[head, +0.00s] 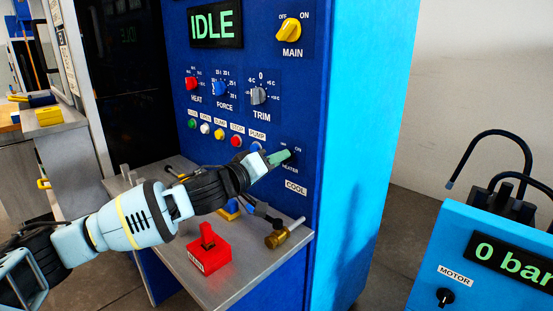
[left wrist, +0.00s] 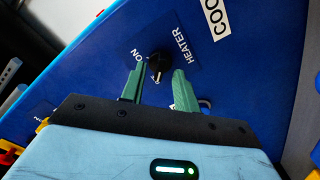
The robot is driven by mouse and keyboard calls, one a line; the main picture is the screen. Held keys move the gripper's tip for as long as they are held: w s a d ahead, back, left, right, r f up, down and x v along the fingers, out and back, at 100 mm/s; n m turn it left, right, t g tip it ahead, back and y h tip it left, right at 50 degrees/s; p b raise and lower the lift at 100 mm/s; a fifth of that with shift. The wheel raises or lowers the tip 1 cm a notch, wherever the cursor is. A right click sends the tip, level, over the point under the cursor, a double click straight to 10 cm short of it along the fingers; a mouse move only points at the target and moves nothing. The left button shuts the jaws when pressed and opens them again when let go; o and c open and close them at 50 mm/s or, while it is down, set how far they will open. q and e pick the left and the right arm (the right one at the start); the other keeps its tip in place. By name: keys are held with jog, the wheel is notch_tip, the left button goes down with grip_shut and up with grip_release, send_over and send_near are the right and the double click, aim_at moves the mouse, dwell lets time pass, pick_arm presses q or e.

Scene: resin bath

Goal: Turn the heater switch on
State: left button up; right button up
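The heater switch is a small black knob (left wrist: 158,61) with a pale pointer mark, on the blue panel between the ON and HEATER labels (left wrist: 181,46) in the left wrist view. The pale mark points down in that picture, not at ON. My left gripper (head: 285,157) is at the switch in the head view and covers most of it; the ON label shows beside the fingertips. In the left wrist view its two green fingers (left wrist: 158,75) stand apart, one on each side of the knob, with gaps visible. My right gripper is not in view.
Above are the yellow MAIN knob (head: 289,30), the red HEAT knob (head: 191,84) and a row of coloured buttons. A red box (head: 208,252) with a handle and a brass fitting (head: 276,239) sit on the metal shelf below. A blue pump unit (head: 480,260) stands at right.

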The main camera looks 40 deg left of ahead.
pick_arm(q)
jog(key=shift+w, duration=0.3)
grip_shut()
